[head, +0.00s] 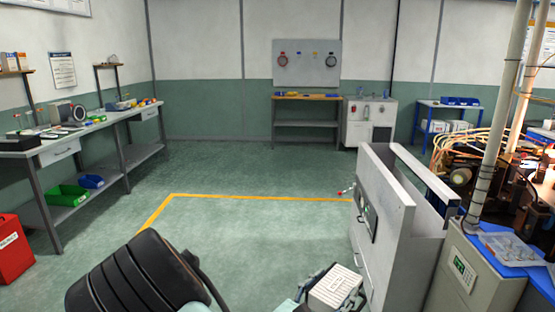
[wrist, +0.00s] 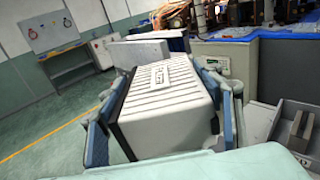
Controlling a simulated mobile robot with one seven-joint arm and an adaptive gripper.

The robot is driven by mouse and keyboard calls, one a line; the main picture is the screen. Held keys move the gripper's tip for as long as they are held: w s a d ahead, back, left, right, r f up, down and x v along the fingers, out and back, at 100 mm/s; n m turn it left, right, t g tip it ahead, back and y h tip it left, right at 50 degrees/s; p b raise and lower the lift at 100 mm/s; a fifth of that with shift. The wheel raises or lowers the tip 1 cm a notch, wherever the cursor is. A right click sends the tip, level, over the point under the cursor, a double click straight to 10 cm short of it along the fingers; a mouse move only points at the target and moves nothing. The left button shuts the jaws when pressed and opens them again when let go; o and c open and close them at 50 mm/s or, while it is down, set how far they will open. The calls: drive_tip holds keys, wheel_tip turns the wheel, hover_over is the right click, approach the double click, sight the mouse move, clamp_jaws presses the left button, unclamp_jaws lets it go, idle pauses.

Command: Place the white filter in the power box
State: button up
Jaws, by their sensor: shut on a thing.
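The white filter (wrist: 165,105) is a white ribbed block with dark grey sides. My gripper (wrist: 163,125) is shut on it, with one blue-padded finger along each side. In the head view the filter (head: 336,288) is at the bottom centre, held up to the left of a tall grey cabinet. This cabinet (head: 408,225), which seems to be the power box, has an open top and a dark panel on its left face. The filter is outside it. Its grey top also shows beyond the filter in the wrist view (wrist: 140,52). I cannot see inside it.
A grey-beige control unit (head: 462,275) and a blue-topped bench with a clear tray (head: 508,249) stand at the right. A small red-tipped lever (head: 342,192) sticks out left of the cabinet. A workbench (head: 80,140) lines the left wall. The middle floor is clear.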

sight(334, 287)
wheel_tip(334, 287, up, 8)
drive_tip(key=n+t+y+p, duration=0.1)
drive_tip(key=y+p, duration=0.1)
drive_tip(key=p, duration=0.7)
drive_tip(key=shift+s+f+n, duration=0.1)
drive_tip(key=shift+f+n, duration=0.05)
drive_tip(key=shift+n, duration=0.25)
drive_tip(key=r+t+y+p, duration=0.1)
drive_tip(key=r+p, duration=0.1)
drive_tip(key=p, duration=0.2)
drive_tip(key=shift+s+r+n, duration=0.2)
drive_tip(key=shift+n, duration=0.1)
drive_tip(key=s+d+f+m+g+h+b, duration=0.2)
drive_tip(key=d+f+b, duration=0.4)
drive_tip(key=f, duration=0.5)
drive_tip(key=s+d+f+m+g+h+b, duration=0.1)
drive_tip(key=d+f+b, duration=0.4)
drive_tip(key=f+b, duration=0.5)
drive_tip(key=s+d+f+m+g+h+b, duration=0.2)
drive_tip(key=s+d+f+b, duration=0.3)
drive_tip(key=f, duration=0.9)
drive_tip(key=shift+s+d+f+m+g+h+b, duration=0.35)
drive_tip(key=shift+d+h+b, duration=0.35)
drive_tip(key=shift+b, duration=1)
drive_tip(key=shift+d+r, duration=0.1)
